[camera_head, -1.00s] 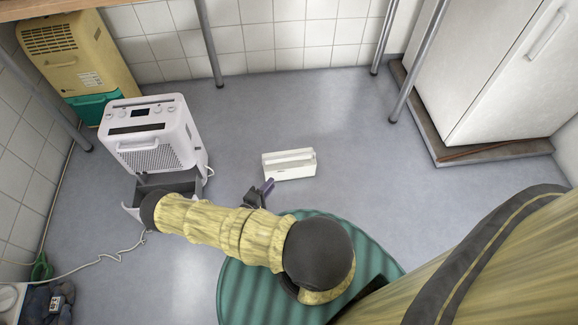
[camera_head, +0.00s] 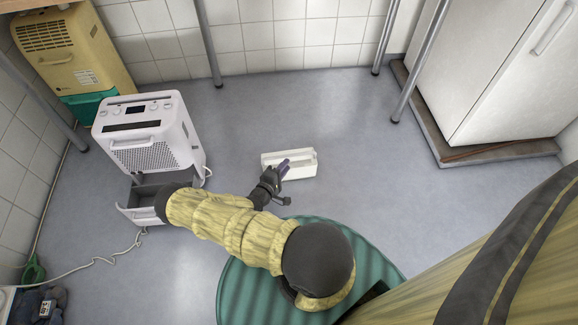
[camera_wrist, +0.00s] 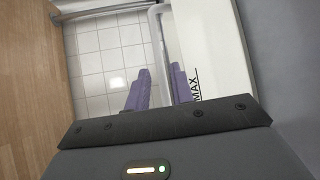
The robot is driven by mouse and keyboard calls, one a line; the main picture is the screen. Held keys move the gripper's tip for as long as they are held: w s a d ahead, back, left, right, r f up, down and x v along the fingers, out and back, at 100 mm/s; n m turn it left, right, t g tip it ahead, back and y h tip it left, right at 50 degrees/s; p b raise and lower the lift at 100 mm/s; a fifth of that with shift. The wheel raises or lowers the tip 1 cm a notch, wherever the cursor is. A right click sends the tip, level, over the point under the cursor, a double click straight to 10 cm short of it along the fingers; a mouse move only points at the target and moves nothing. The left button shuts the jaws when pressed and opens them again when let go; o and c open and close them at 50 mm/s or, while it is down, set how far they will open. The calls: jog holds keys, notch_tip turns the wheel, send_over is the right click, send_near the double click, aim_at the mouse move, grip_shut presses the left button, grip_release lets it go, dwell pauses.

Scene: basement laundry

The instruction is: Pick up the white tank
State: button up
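The white tank (camera_head: 306,169) is a small open-topped box on the floor. It stands right of the white dehumidifier (camera_head: 150,140), whose lower bay (camera_head: 165,180) is open. In the wrist view the tank (camera_wrist: 215,50) shows a white wall with a "MAX" mark. My gripper (camera_head: 285,167) is at the tank's near left part, fingers over its top. In the wrist view the purple fingers of my gripper (camera_wrist: 160,90) are apart, with the tank's white rim between them. I see no clear contact with the rim.
A yellow unit with a green base (camera_head: 80,60) stands at the back left. A white cabinet (camera_head: 490,80) on a plinth is at the right. Metal table legs (camera_head: 209,45) stand near the tiled wall. A cable (camera_head: 100,262) lies at left. The floor right of the tank is clear.

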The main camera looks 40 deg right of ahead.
jog(key=b+x, duration=0.2)
jog(key=x, duration=0.3)
jog(key=shift+w+r+b, duration=0.1)
jog(key=shift+w+b, duration=0.05)
jog(key=shift+b, duration=0.2)
grip_shut()
